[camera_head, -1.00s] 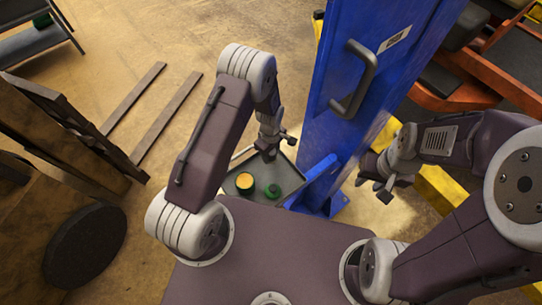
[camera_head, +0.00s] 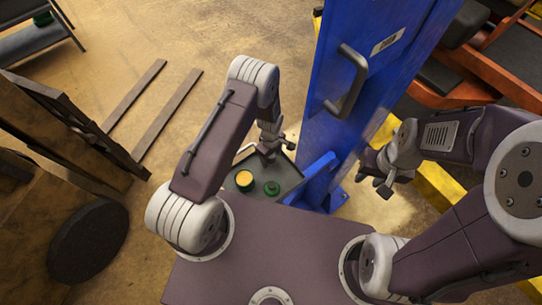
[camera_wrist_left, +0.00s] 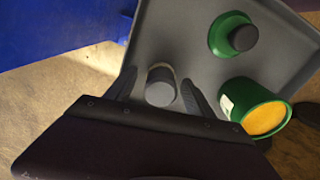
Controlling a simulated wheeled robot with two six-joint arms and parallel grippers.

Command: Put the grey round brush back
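The grey round brush (camera_wrist_left: 160,88) shows in the left wrist view as a short grey cylinder with a pale rim, in front of the grey tray (camera_wrist_left: 185,35). My left gripper (camera_wrist_left: 160,80) has one finger on each side of it, with a visible gap to each finger. Whether the brush rests on the tray or is above it, I cannot tell. In the head view my left gripper (camera_head: 275,150) is over the tray's (camera_head: 291,178) far part, and the brush is not clearly visible. My right gripper (camera_head: 380,178) is empty, right of the blue post; its fingers look apart.
A green can with a yellow-orange top (camera_head: 244,180) and a green round piece with a dark knob (camera_head: 271,188) are on the tray. A blue post with a handle (camera_head: 350,85) stands close to its right. Forks (camera_head: 150,105) lie on the floor at left.

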